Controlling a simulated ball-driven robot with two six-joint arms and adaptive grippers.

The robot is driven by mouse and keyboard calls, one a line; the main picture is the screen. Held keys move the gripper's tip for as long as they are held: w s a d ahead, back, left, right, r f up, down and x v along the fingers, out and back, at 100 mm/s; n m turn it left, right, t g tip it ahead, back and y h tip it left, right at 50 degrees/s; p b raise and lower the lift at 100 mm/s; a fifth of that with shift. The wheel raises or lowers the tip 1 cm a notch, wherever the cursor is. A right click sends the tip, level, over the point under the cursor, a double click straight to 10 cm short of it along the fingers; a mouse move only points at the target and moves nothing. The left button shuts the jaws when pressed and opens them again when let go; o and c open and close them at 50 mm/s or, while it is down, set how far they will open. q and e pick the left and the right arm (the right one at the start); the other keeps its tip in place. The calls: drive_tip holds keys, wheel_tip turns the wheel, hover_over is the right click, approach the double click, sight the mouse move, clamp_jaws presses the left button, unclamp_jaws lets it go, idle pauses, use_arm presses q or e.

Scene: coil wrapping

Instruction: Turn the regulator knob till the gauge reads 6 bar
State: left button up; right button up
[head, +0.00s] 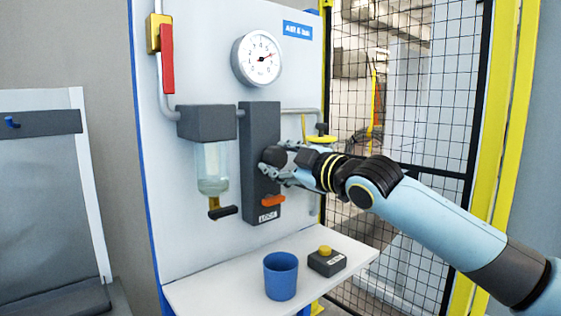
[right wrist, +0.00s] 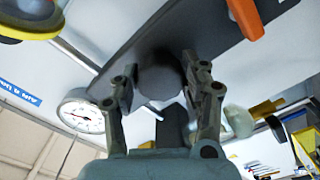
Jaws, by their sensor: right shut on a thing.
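The regulator is a tall dark grey block (head: 261,122) on a light panel. Its dark round knob (head: 273,155) sticks out from the block's front. My right gripper (head: 281,167) comes in from the right and is shut on the knob. In the right wrist view the knob (right wrist: 160,76) lies between the two fingers of the right gripper (right wrist: 162,88). The round gauge (head: 257,68) hangs above the block. Its red needle points right and slightly up; the numerals are too small to read surely. The gauge also shows in the right wrist view (right wrist: 82,115). My left gripper is out of view.
A red handle (head: 167,59) sits on the pipe at upper left. A clear filter bowl (head: 212,168) hangs left of the regulator. An orange lever (head: 273,200) is just below the knob. A blue cup (head: 281,277) and a yellow-button box (head: 326,262) stand on the shelf (head: 215,290).

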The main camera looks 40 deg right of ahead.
sight(281, 160)
drive_tip(key=o, duration=1.2)
drive_tip(key=shift+c, duration=0.2)
drive_tip(key=shift+s, duration=0.2)
drive_tip(key=s, duration=0.5)
drive_tip(key=shift+s+d, duration=0.25)
drive_tip(key=shift+s, duration=0.85)
